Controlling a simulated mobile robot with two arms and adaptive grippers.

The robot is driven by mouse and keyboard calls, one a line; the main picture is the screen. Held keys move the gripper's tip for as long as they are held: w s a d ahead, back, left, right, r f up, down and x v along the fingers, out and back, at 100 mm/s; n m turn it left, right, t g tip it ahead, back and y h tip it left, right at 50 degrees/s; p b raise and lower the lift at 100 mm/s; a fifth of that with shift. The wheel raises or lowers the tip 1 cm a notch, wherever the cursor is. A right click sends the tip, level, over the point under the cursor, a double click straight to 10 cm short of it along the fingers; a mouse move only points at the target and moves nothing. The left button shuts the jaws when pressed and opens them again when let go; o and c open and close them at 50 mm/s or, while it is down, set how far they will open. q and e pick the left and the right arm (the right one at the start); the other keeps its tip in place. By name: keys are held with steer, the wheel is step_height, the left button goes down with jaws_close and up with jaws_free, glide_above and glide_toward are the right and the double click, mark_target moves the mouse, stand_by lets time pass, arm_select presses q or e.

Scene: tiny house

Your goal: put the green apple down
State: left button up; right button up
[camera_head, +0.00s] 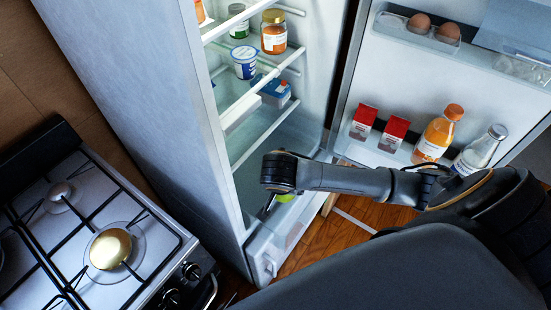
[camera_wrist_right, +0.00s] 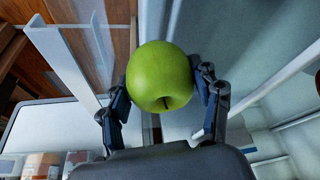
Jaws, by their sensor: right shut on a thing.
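The green apple (camera_wrist_right: 160,78) is held between the two fingers of my right gripper (camera_wrist_right: 164,90), which is shut on it. In the head view only a little green of the apple (camera_head: 285,197) shows below the wrist; the rest is hidden by my arm. The right gripper (camera_head: 268,205) points down at the lower front of the open fridge (camera_head: 135,85), near its bottom compartment (camera_head: 262,245). I cannot tell from these views whether the apple touches any surface. My left gripper is not in view.
Fridge shelves (camera_head: 240,105) above hold jars, a yoghurt cup (camera_head: 244,62) and a blue carton (camera_head: 273,90). The open door carries red cartons (camera_head: 393,133), an orange bottle (camera_head: 439,133), a clear bottle (camera_head: 481,149) and eggs (camera_head: 420,22). A gas stove (camera_head: 150,235) stands left.

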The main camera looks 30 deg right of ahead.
steer(key=shift+f, duration=0.95)
glide_above(284, 207)
steer(key=s+a, duration=0.1)
step_height(284, 207, down, 5)
steer(key=shift+f, duration=0.1)
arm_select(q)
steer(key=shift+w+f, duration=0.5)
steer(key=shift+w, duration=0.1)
arm_select(e)
steer(key=shift+f, duration=1.95)
steer(key=shift+f, duration=0.1)
steer(key=o, duration=1.1)
steer(key=shift+s, duration=0.1)
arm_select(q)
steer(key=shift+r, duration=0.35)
arm_select(e)
steer(key=v, duration=1.2)
steer(key=shift+a, duration=0.1)
